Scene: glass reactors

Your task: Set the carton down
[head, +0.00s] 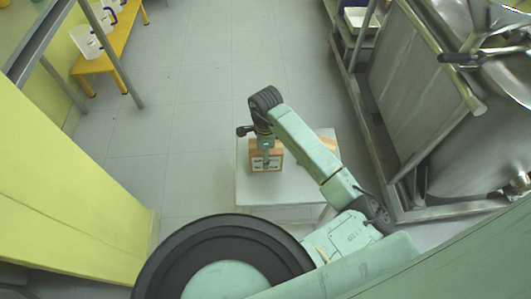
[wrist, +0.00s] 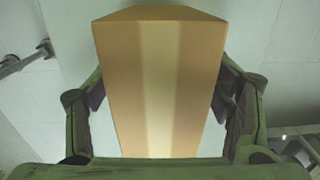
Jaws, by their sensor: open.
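A brown cardboard carton (head: 277,156) with a label on its side stands on a small white table (head: 250,190) in the head view. In the wrist view the carton (wrist: 165,85) fills the middle, with a paler tape strip down its face. My gripper (head: 264,145) is above the carton, pointing down. In the wrist view its fingers (wrist: 160,100) are open, one on each side of the carton. A narrow gap seems to show beside the left finger; contact on the right is hard to tell. My arm hides part of the table.
Another tan object (head: 327,142) shows partly behind my arm on the table's right side. A large steel reactor (head: 470,120) in a metal frame stands at the right. A yellow bench (head: 95,62) with plastic jugs is at the upper left. The floor beyond the table is clear.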

